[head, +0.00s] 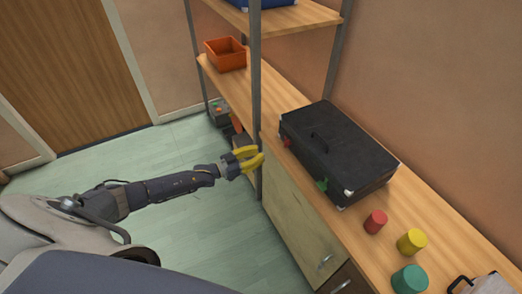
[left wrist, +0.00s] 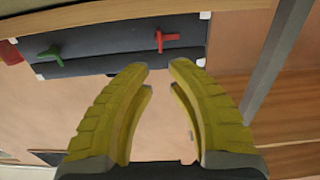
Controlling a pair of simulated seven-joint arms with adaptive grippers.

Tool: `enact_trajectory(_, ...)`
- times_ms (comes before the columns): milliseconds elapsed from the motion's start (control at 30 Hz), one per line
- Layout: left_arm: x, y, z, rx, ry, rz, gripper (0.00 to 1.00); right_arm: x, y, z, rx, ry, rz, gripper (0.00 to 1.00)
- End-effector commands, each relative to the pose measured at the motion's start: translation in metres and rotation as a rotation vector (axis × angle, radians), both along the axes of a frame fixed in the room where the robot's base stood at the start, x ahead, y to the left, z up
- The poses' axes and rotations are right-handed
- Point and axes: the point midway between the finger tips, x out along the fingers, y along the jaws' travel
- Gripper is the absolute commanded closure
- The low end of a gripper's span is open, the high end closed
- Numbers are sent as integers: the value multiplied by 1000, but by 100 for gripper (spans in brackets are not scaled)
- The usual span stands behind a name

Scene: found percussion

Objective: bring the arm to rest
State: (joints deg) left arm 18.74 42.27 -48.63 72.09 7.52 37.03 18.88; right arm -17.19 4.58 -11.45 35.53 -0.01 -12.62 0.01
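My left gripper (head: 255,160) has yellow fingers and hangs in the air in front of the counter's left end, by the grey shelf post. In the left wrist view its fingertips (left wrist: 158,68) are apart with nothing between them, so it is open and empty. My left arm reaches in from the left in the head view. My right gripper is in neither view.
A black case (head: 345,150) with a red and a green latch lies on the wooden counter. Red (head: 375,222), yellow (head: 411,241) and teal (head: 409,280) cylinders stand beside it. An orange bin (head: 226,55) sits on the shelf. Open floor (head: 170,230) lies below my arm.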

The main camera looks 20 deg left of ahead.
Motion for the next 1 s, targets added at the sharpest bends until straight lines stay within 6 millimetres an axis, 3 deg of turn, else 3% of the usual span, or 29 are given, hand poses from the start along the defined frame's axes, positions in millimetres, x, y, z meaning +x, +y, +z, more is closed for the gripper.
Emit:
enact_trajectory(167, 0, 0, -1, 13, -4, 2, 84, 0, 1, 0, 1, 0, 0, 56)
enact_trajectory(267, 2, 4, -12, 86, -3, 14, 84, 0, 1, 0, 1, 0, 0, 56)
enact_trajectory(433, 19, 52, -63, 348, 39, 127, 84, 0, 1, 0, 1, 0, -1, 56)
enact_trajectory(567, 6, 84, -134, 519, 144, 230, 84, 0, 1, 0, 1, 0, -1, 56)
enact_trajectory(767, -57, 109, -242, 683, 351, 318, 84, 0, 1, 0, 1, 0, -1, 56)
enact_trajectory(1000, -169, 107, -348, 788, 607, 349, 84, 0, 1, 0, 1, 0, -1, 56)
